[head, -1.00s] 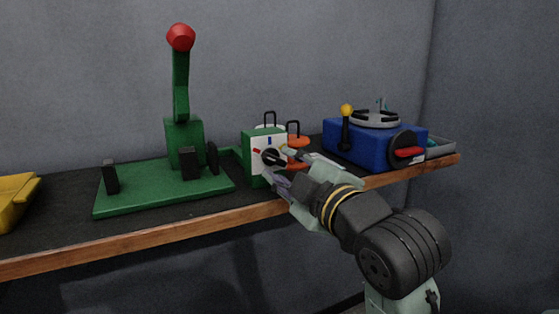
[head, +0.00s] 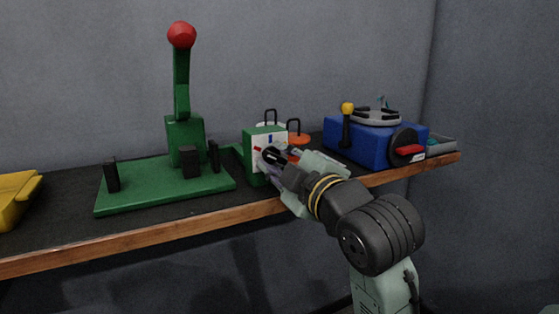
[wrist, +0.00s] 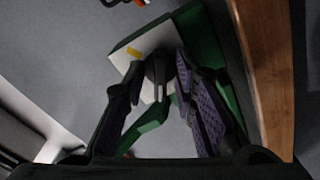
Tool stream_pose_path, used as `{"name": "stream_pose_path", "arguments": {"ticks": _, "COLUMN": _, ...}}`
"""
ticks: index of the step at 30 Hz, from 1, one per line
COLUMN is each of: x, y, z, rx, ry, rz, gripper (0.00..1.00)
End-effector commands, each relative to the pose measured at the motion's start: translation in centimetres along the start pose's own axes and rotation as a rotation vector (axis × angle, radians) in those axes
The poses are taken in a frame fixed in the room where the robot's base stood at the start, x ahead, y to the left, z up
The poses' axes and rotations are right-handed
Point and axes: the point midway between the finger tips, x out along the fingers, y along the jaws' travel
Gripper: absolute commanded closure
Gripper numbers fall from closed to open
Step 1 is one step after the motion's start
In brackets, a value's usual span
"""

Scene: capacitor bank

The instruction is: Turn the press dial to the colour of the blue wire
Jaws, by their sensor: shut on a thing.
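The press dial is a black knob (wrist: 157,72) on the white face of a green box (head: 249,145) beside the press. Blue and red marks show on that face in the head view, and a yellow mark (wrist: 134,52) shows in the wrist view. My gripper (head: 273,158) is at the face with its fingers closed on the knob; the fingers (wrist: 160,82) also sit on either side of it in the wrist view. The fingers hide most of the knob, so I cannot tell which colour it points to. I cannot make out a blue wire.
The green press (head: 185,140) with a red-topped lever stands left of the dial box. Orange (head: 299,139) and white handled pieces stand behind the box. A blue machine (head: 350,143) stands right, a yellow tray (head: 14,200) far left. The wooden bench edge (head: 150,232) runs below my gripper.

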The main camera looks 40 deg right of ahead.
Motion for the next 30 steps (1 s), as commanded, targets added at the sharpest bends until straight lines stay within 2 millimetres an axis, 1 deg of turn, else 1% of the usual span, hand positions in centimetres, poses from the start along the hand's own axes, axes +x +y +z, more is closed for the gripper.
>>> {"name": "stream_pose_path", "arguments": {"ticks": 8, "x": -0.01, "y": -0.06, "z": -0.04, "rx": 0.013, "ry": 0.001, "rz": -0.002, "gripper": 1.0}}
{"name": "stream_pose_path", "arguments": {"ticks": 14, "x": 0.0, "y": -0.01, "z": -0.12, "rx": 0.084, "ry": 0.001, "rz": -0.002, "gripper": 1.0}}
{"name": "stream_pose_path", "arguments": {"ticks": 20, "x": 0.01, "y": 0.03, "z": -0.22, "rx": 0.227, "ry": 0.003, "rz": -0.003, "gripper": 1.0}}
{"name": "stream_pose_path", "arguments": {"ticks": 30, "x": 0.11, "y": 0.12, "z": -0.27, "rx": 0.549, "ry": 0.002, "rz": -0.004, "gripper": 1.0}}
